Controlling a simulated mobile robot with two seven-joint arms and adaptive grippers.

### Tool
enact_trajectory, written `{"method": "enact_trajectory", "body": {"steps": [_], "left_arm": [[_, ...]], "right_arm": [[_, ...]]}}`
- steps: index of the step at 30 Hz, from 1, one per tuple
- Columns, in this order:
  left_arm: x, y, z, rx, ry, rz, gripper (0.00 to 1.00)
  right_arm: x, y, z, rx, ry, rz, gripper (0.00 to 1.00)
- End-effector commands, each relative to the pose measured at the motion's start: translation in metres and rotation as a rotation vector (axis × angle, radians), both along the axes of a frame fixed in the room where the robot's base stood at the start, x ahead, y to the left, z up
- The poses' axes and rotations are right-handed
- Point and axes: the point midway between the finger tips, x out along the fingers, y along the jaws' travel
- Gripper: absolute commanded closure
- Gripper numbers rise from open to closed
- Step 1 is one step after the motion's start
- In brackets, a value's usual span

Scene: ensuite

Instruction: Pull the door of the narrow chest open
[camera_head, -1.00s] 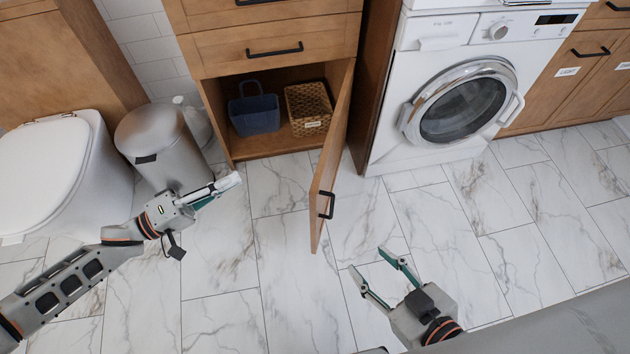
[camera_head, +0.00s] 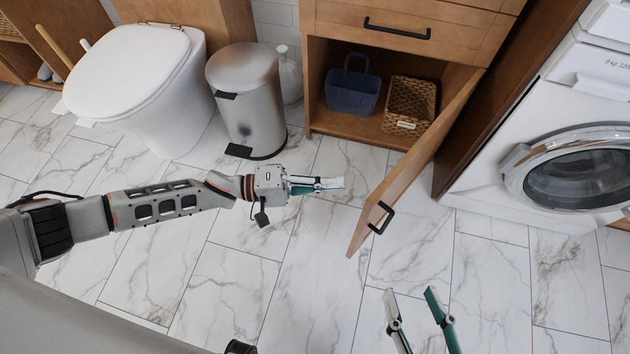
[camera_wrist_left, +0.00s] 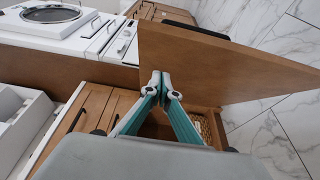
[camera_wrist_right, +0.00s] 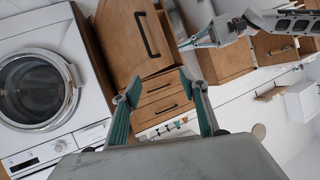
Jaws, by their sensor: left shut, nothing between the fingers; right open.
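The wooden door (camera_head: 414,172) of the narrow chest (camera_head: 322,75) stands swung well open in the head view, with a black handle (camera_head: 381,218) on its outer face. My left gripper (camera_head: 342,184) is shut and empty, to the left of the door on its inner side. In the left wrist view its fingertips (camera_wrist_left: 158,82) show in front of the door panel (camera_wrist_left: 205,65); I cannot tell whether they touch it. My right gripper (camera_head: 412,293) is open and empty, below and right of the door's free edge. It also shows open in the right wrist view (camera_wrist_right: 157,90).
Inside the chest are a blue basket (camera_head: 352,90) and a woven basket (camera_head: 409,105). A washing machine (camera_head: 560,160) stands to the right. A metal bin (camera_head: 246,95) and a toilet (camera_head: 140,85) stand to the left. The marble floor (camera_head: 310,270) in front is clear.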

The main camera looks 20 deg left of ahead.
Motion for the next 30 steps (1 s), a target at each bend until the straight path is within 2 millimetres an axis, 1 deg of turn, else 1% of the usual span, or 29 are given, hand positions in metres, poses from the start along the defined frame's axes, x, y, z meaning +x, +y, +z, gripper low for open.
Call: {"method": "enact_trajectory", "body": {"steps": [1, 3, 6, 12, 16, 30], "left_arm": [[0.001, -0.011, -0.003, -0.004, 0.005, -0.002, 1.0], [0.005, -0.023, -0.003, -0.003, 0.004, -0.002, 1.0], [-0.002, -0.036, -0.003, -0.002, 0.006, -0.002, 1.0], [-0.01, -0.053, -0.002, -0.001, 0.002, 0.0, 1.0], [-0.011, -0.057, 0.0, -0.001, 0.001, 0.0, 1.0], [-0.011, -0.057, 0.001, 0.0, -0.001, 0.005, 1.0]], "right_arm": [[-0.003, 0.003, -0.005, 0.017, 0.013, -0.005, 0.56], [-0.004, 0.006, -0.006, 0.043, 0.02, -0.012, 0.56], [-0.005, 0.009, -0.006, 0.071, 0.024, -0.02, 0.56], [-0.007, 0.015, -0.006, 0.107, 0.034, -0.027, 0.56], [-0.006, 0.016, -0.005, 0.119, 0.031, -0.031, 0.56], [-0.005, 0.015, -0.003, 0.115, 0.028, -0.03, 0.56]]}}
